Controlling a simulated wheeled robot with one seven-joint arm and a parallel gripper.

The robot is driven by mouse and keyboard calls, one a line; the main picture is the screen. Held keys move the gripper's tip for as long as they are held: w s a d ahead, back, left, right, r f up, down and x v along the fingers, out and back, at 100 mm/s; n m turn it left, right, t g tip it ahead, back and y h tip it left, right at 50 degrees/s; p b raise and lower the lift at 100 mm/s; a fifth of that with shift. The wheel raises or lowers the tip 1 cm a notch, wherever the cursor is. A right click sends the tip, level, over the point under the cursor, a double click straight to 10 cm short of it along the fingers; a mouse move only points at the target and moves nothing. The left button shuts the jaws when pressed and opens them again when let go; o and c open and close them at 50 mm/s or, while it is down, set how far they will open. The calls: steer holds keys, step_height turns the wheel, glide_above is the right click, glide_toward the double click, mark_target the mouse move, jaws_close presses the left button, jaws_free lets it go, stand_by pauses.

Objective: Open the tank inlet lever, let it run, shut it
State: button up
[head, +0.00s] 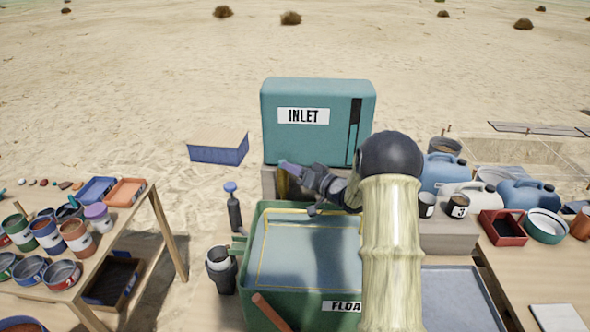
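The teal tank (280,145) with the INLET label (303,116) stands at the back centre on a grey block. A dark upright strip runs down the right of its front. A brass-coloured fitting (281,184) shows below the tank's front left. My gripper (303,174) reaches left from my arm to just beside this fitting, below the tank. A small lavender piece (289,167) lies at its tip. I cannot tell if this is the inlet lever or if the fingers touch it. The finger gap is too small to read. My arm hides part of the area to the right.
A green tub (246,290), partly labelled "FLOA", holds water in front of the tank. A dark bottle (234,212) and a dark cup (221,270) stand at its left. Tables with pots (75,236) and jugs (527,196) flank it. Open sand lies behind.

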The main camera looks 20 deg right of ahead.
steer(key=shift+d, duration=0.1)
steer(key=b+v, duration=0.2)
steer(key=v, duration=1.5)
steer(key=shift+s, duration=0.2)
steer(key=shift+d, duration=0.15)
